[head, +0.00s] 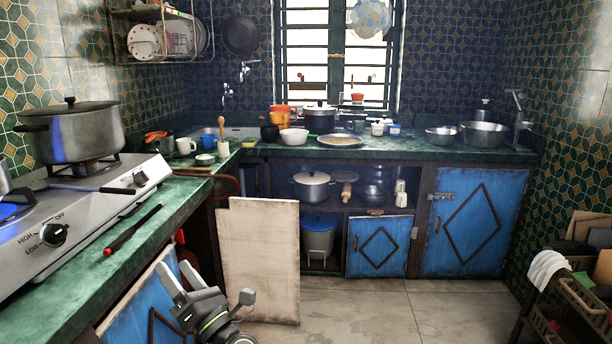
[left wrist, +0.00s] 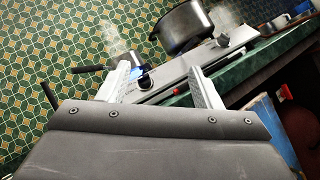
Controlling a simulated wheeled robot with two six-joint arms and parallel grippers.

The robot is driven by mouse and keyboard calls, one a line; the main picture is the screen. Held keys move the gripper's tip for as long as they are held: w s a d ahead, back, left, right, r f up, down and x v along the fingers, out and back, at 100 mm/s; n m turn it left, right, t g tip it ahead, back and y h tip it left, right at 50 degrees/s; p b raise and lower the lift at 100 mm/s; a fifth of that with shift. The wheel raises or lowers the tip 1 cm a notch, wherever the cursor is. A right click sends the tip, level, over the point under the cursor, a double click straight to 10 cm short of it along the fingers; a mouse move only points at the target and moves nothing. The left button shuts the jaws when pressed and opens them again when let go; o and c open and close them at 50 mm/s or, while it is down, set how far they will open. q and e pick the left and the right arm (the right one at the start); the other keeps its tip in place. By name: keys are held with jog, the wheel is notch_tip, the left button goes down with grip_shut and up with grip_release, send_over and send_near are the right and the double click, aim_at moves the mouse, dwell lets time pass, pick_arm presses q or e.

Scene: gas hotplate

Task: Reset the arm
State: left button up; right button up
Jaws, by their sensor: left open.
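My left gripper (head: 170,267) is low in the head view, in front of the blue cabinet door below the counter edge. Its two fingers are apart with nothing between them. In the left wrist view its fingers (left wrist: 158,72) point toward the gas hotplate (head: 95,210), apart from it. The hotplate has a near black knob (head: 55,235) and a far knob (head: 140,178). A blue flame (head: 12,211) shows at the near burner. A large lidded pot (head: 80,137) stands on the far burner. My right gripper is not in view.
A red-and-black tool (head: 130,230) lies on the green counter (head: 170,205) in front of the hotplate. A pale board (head: 260,260) leans against the cabinets just beyond my left gripper. The tiled floor (head: 370,315) at center is clear. A rack (head: 570,300) stands at right.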

pick_arm(q)
jog(key=s+d+f+m+h, duration=0.1)
jog(key=s+f+m+h, duration=0.2)
jog(key=f+m+h, duration=0.6)
jog(key=s+d+f+m+h, duration=0.1)
jog(key=s+f+m+h, duration=0.3)
jog(key=f+m, duration=0.8)
jog(key=s+d+f+m+h, duration=0.2)
jog(key=f+m+h, duration=0.5)
jog(key=f+m, duration=0.3)
jog(key=s+a+f+m+g, duration=0.3)
jog(key=s+f+g, duration=0.4)
jog(key=s+f, duration=0.7)
jog(key=s+a+f+m+g+y+p, duration=0.1)
jog(key=s+a+f+m+g+p, duration=0.1)
jog(key=s+p, duration=0.6)
jog(key=s+a+f+m+g+p, duration=0.1)
jog(key=s+a+f+g+p, duration=0.3)
jog(key=s+p, duration=0.5)
jog(key=s+a, duration=0.1)
jog(key=s, duration=1)
jog(key=shift+s+m+g+y, duration=0.4)
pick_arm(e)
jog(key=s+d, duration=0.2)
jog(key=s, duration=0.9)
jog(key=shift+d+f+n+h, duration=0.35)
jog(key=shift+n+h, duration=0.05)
pick_arm(q)
jog(key=shift+c, duration=0.2)
